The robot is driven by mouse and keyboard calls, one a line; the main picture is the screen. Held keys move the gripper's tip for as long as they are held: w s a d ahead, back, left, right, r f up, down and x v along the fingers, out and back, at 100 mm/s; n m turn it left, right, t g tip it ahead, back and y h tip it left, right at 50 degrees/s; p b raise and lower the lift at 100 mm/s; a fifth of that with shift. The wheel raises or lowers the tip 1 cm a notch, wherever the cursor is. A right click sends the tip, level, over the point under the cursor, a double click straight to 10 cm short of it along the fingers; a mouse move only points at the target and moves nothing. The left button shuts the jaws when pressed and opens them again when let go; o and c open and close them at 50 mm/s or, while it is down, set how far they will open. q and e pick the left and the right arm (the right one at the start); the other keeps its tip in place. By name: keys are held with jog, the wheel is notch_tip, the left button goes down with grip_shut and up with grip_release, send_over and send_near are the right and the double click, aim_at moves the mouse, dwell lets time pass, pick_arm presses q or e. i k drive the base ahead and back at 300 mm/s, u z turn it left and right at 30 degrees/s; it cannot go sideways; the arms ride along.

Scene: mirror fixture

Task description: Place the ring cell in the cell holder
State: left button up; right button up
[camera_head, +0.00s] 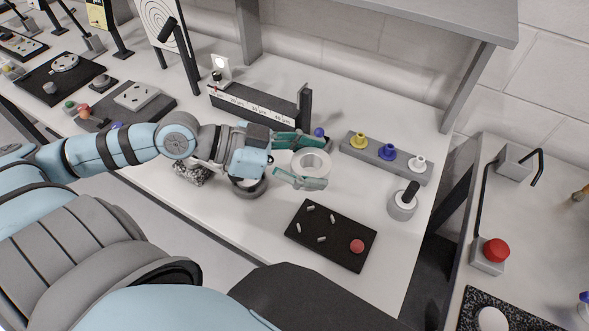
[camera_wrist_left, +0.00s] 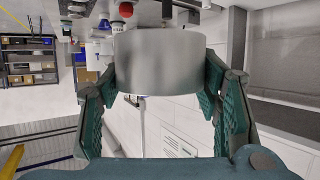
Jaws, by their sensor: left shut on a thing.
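My left gripper (camera_head: 312,162) is shut on the ring cell (camera_head: 311,163), a pale ring with an open middle, and holds it over the white bench. In the left wrist view the ring cell (camera_wrist_left: 160,58) shows as a smooth grey-white cylinder between the green fingers of the left gripper (camera_wrist_left: 160,75). A dark grey round piece (camera_head: 250,190) sits below the left gripper, partly hidden by it; I cannot tell whether it is the cell holder. My right gripper is not in view.
A grey block (camera_head: 371,157) with yellow, blue and white knobs stands right of the ring. A black tray (camera_head: 300,236) with small pegs and a red ball (camera_head: 357,246) lies in front. A black-handled cylinder (camera_head: 402,206) stands at right. A labelled rail (camera_head: 250,104) stands behind.

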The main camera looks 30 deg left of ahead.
aim_at(315, 225)
jog(key=u, duration=1.35)
jog(key=k, duration=1.5)
jog(key=z, duration=1.25)
jog(key=i, duration=0.5)
jog(key=z, duration=0.05)
